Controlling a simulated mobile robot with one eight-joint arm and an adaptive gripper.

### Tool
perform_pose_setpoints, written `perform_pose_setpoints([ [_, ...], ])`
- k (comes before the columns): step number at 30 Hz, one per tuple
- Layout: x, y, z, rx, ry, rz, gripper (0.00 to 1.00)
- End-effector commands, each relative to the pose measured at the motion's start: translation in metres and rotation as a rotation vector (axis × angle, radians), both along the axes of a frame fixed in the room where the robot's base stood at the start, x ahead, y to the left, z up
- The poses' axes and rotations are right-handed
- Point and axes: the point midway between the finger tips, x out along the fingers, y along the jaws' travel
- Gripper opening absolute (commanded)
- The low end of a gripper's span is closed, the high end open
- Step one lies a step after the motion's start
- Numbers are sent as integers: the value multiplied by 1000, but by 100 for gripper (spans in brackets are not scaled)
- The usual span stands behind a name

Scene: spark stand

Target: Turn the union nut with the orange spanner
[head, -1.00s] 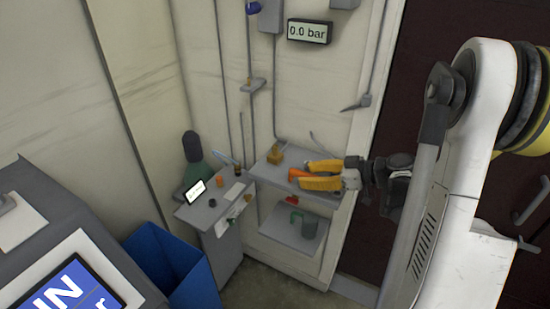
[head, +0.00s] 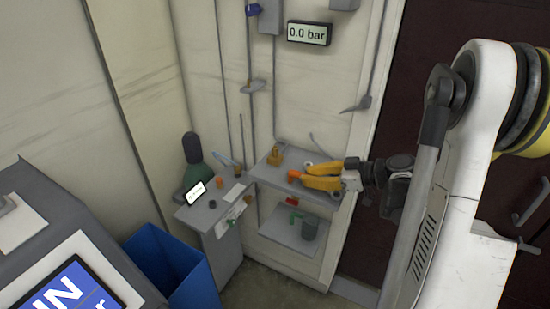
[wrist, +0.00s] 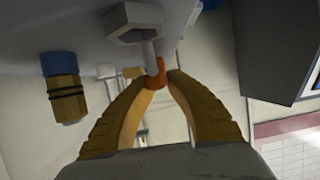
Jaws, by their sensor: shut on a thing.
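My gripper (wrist: 157,80) has its yellow fingers closed in on a small orange piece (wrist: 155,74), which I take to be the orange spanner's handle. A grey shaft and a wide grey head (wrist: 138,22) extend from it towards the top of the wrist view. In the head view the orange piece (head: 294,174) shows at the fingertips of my gripper (head: 303,178), over the upper shelf. A brass fitting (head: 275,156) stands on that shelf, left of the fingers. I cannot tell which part is the union nut.
A side stand (head: 190,214), a blue bin (head: 160,258) and a gauge reading 0.0 bar (head: 309,33) are nearby. A blue-topped brass cylinder (wrist: 62,90) is at the wrist view's left.

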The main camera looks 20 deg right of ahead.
Motion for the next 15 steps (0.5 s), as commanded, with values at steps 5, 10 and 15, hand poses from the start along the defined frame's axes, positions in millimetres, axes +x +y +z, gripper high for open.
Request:
perform_pose_setpoints([
  [5, 0, 0, 10, 0, 1, 1, 0],
  [10, 0, 0, 30, 0, 1, 1, 0],
  [15, 0, 0, 49, 0, 0, 0, 0],
])
